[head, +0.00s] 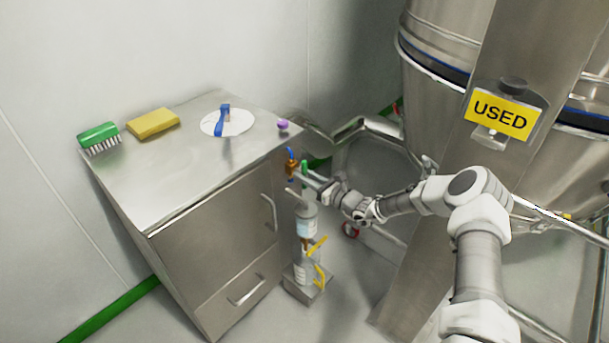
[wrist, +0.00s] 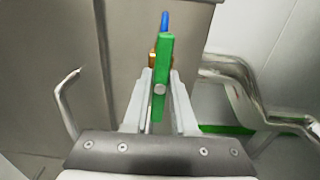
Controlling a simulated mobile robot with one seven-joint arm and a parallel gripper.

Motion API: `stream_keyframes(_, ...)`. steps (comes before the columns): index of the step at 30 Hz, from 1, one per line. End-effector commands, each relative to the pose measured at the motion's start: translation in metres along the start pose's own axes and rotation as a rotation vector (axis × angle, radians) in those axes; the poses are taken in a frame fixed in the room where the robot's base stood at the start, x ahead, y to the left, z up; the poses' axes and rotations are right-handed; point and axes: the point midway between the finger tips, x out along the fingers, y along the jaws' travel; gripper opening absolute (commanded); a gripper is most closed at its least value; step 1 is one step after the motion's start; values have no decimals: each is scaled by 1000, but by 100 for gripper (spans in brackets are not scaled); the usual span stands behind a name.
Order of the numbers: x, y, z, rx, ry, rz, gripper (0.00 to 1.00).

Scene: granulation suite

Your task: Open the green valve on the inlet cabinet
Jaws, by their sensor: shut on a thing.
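The green valve handle (wrist: 165,60) stands upright between the two fingers of my gripper (wrist: 160,92) in the wrist view. My gripper is shut on its lower part. A brass valve body (wrist: 152,60) shows behind the handle, with a blue piece (wrist: 165,20) above it. In the head view, the brass valve body (head: 291,168) sits at the right side of the steel cabinet (head: 215,225), and the green handle (head: 304,168) is a small strip beside it. My gripper (head: 308,182) reaches it from the right.
A green brush (head: 98,135), a yellow sponge (head: 153,123), a white disc (head: 238,123) with a blue tool and a purple item (head: 283,125) lie on the cabinet top. A bottle assembly (head: 306,222) stands below the valve. A large steel vessel (head: 430,100) with a USED sign (head: 502,114) is at right.

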Motion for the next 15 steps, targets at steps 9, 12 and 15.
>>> stream_keyframes(9,0,0,0,-4,1,0,0)
stream_keyframes(12,0,0,0,-4,1,0,32)
stream_keyframes(15,0,0,0,-3,1,0,50)
